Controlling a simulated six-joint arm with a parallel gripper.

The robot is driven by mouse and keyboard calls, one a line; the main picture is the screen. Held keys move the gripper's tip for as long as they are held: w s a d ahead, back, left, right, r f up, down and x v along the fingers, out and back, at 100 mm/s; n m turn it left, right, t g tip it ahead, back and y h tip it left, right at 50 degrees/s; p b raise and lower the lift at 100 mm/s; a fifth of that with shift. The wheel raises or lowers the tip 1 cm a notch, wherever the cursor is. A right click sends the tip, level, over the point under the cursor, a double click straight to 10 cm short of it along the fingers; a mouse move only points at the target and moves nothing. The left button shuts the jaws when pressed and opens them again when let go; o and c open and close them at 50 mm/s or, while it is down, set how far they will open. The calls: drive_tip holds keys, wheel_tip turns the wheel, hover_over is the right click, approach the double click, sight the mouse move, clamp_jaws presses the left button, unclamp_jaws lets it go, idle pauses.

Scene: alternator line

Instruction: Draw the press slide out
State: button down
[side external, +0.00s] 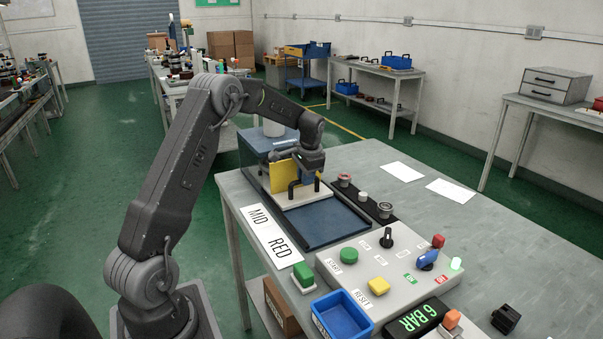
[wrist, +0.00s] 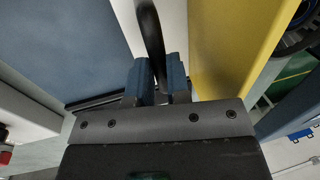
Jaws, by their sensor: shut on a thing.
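The press slide (side external: 301,198) is a pale plate with a black bar handle (side external: 292,190) and an upright yellow block (side external: 281,179) on it. It sits on the rear part of a dark blue bed (side external: 328,222), and the front part of the bed is bare. My gripper (side external: 306,177) is shut on the handle. In the wrist view the black handle (wrist: 151,38) runs between my blue fingertips (wrist: 158,82), with the yellow block (wrist: 228,45) to the right. Behind the slide stands the blue-grey press (side external: 268,142), partly hidden by my arm.
A control panel (side external: 385,270) with buttons and switches lies in front of the bed. A row of small round knobs (side external: 362,197) lines the bed's right side. A blue bin (side external: 343,316) stands at the front.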

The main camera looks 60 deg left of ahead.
drive_tip(key=d, duration=1.8)
drive_tip(key=shift+d, duration=0.15)
drive_tip(key=c, duration=1.1)
unclamp_jaws()
wheel_tip(320, 180, up, 14)
drive_tip(key=d, duration=0.2)
drive_tip(key=shift+d+f, duration=0.2)
drive_tip(key=shift+d, duration=0.1)
